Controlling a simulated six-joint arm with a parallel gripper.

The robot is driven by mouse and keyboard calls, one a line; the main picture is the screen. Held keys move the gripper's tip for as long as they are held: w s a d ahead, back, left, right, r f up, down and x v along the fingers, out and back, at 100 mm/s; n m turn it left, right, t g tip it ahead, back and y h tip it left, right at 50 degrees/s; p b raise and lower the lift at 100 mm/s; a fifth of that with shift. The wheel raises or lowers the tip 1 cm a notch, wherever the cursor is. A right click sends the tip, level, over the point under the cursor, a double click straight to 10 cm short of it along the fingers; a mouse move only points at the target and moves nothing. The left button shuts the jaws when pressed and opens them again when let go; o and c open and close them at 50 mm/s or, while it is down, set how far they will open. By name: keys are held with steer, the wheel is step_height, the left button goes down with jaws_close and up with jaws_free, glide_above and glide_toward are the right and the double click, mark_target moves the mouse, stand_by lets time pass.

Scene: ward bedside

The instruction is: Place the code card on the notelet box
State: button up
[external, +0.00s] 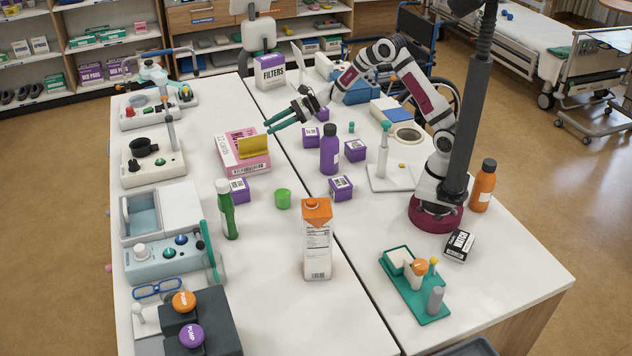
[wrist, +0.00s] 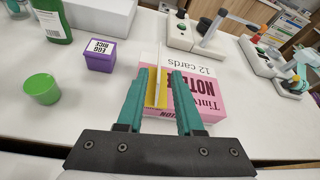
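The pink notelet box (external: 228,158) lies flat on the left table, its print also showing in the wrist view (wrist: 202,100).
A purple egg rice box (wrist: 100,55), a green cup (wrist: 42,89) and a green bottle (external: 226,209) stand in front of the notelet box. A purple bottle (external: 329,150) and several purple boxes stand to the right. Devices line the left table edge.

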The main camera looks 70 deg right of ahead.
steer(key=s+a+r+n+g, duration=0.2)
steer(key=s+a+r+n, duration=0.15)
steer(key=s, duration=0.35)
steer(key=s+a+r+n+g, duration=0.2)
steer(key=s+a+n+g, duration=0.15)
steer(key=s, duration=0.35)
steer(key=s+a+r+n+g, duration=0.2)
steer(key=s+a+n, duration=0.15)
steer(key=s, duration=0.35)
steer(key=s+d+f+n+g+h, duration=0.1)
steer(key=s+d+n+h, duration=0.2)
steer(key=s, duration=0.7)
steer(key=s+d+f+n+g+h, duration=0.2)
steer(key=s+d+n+h, duration=0.2)
steer(key=s, duration=0.7)
steer(key=d+n, duration=0.1)
steer(key=n, duration=0.1)
steer(key=shift+s+n, duration=0.25)
steer(key=shift+n, duration=0.1)
